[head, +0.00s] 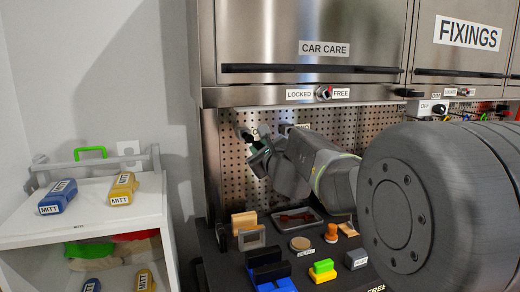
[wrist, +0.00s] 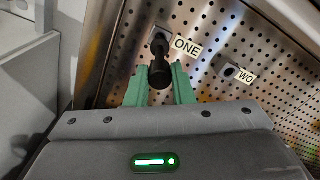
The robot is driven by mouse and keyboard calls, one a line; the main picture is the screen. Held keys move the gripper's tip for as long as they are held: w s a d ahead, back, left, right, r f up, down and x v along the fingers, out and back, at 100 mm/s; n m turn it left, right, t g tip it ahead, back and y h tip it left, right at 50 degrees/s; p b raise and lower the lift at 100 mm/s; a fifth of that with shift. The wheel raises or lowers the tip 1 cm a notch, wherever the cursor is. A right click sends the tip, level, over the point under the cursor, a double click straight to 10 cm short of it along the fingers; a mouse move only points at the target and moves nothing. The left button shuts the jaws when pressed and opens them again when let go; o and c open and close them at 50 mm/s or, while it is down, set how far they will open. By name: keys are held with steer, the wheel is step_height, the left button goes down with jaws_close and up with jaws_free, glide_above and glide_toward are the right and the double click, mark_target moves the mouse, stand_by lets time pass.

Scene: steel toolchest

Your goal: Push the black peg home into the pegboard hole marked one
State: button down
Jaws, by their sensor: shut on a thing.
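The black peg (wrist: 159,72) is between the green fingers of my gripper (wrist: 160,88) in the wrist view. The fingers are shut on it. The peg's far end points at the pegboard hole marked ONE (wrist: 160,36) and overlaps its dark block in the picture. I cannot tell how deep the peg sits. The ONE label (wrist: 187,46) is just right of the hole. In the head view my gripper (head: 258,158) is against the pegboard (head: 232,175), and my arm hides much of the board; the peg is not clear there.
The hole marked TWO (wrist: 229,71) is to the right. A steel cabinet (head: 310,30) overhangs the pegboard. Below my arm, the dark bench holds a tray (head: 312,222), blocks and a green-yellow piece (head: 322,270). A white shelf (head: 100,215) with mitts stands at left.

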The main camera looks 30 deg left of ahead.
steer(key=shift+w+a, duration=0.1)
steer(key=shift+a, duration=0.05)
steer(key=shift+w+a, duration=0.2)
steer(key=shift+a, duration=0.05)
steer(key=shift+x, duration=1.55)
steer(key=c, duration=1.2)
jaws_free()
steer(key=shift+o, duration=0.2)
steer(key=shift+s+d, duration=0.1)
steer(key=v, duration=1.3)
steer(key=shift+d, duration=0.25)
steer(key=shift+a, duration=0.1)
